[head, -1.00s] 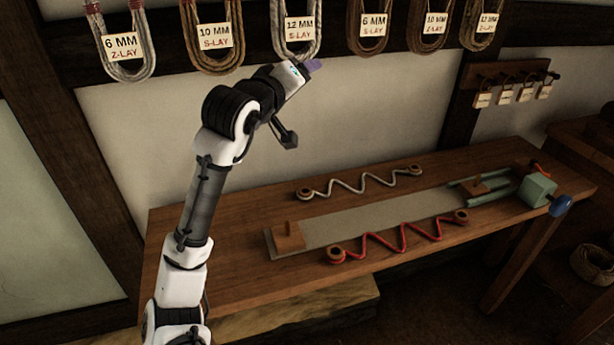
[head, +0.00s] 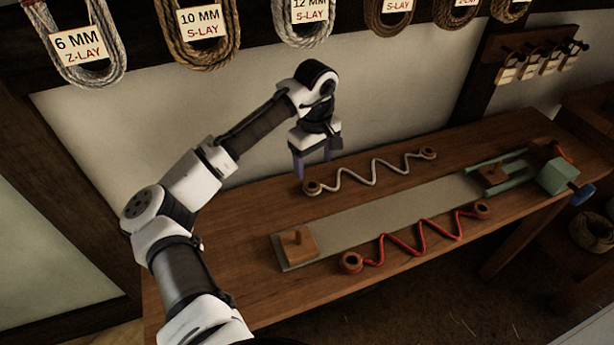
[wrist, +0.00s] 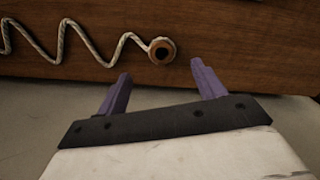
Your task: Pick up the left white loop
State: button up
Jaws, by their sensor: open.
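The left white loop (head: 311,187) is a round, brownish eye at the left end of a zigzag white rope (head: 371,176) on the wooden bench. In the wrist view the loop (wrist: 161,51) lies beyond and between my fingertips, with its rope running off to the left. My gripper (head: 312,174) points down above the bench's back edge, close to the loop. Its two purple fingers are apart with nothing between them; they also show in the wrist view (wrist: 161,70). The fingers do not seem to touch the loop.
A grey strip (head: 385,212) runs along the bench (head: 235,235), with a wooden block (head: 297,246) at its left end. A red rope (head: 420,240) with end loops lies in front. A vise-like green device (head: 556,176) stands right. Labelled rope coils (head: 200,35) hang on the wall.

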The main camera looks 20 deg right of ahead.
aim_at(313, 181)
notch_tip(313, 181, down, 2)
jog(key=shift+s+f+p, duration=0.1)
jog(key=shift+s+p, duration=0.05)
jog(key=shift+p, duration=0.25)
notch_tip(313, 181, down, 5)
jog(key=shift+a+r+p, duration=0.1)
jog(key=shift+a+p, duration=0.05)
jog(key=shift+p, duration=0.6)
jog(key=c, duration=1.1)
jog(key=shift+o, duration=0.2)
jog(key=shift+r+b, duration=0.15)
jog(key=shift+b, duration=0.25)
jog(key=r, duration=0.2)
jog(key=r+b, duration=0.1)
jog(key=r, duration=0.1)
jog(key=s+r+b, duration=0.1)
jog(key=r, duration=0.1)
jog(key=shift+r, duration=0.25)
jog(key=shift+s+d+r+b, duration=0.1)
jog(key=shift+s+b, duration=0.15)
jog(key=shift+s, duration=2.9)
jog(key=shift+s+d+r+b, duration=0.15)
jog(key=shift+s+b, duration=0.15)
jog(key=shift+s, duration=2.8)
jog(key=shift+s+d+r+b, duration=0.1)
jog(key=shift+s+b, duration=0.15)
jog(key=shift+s, duration=2.9)
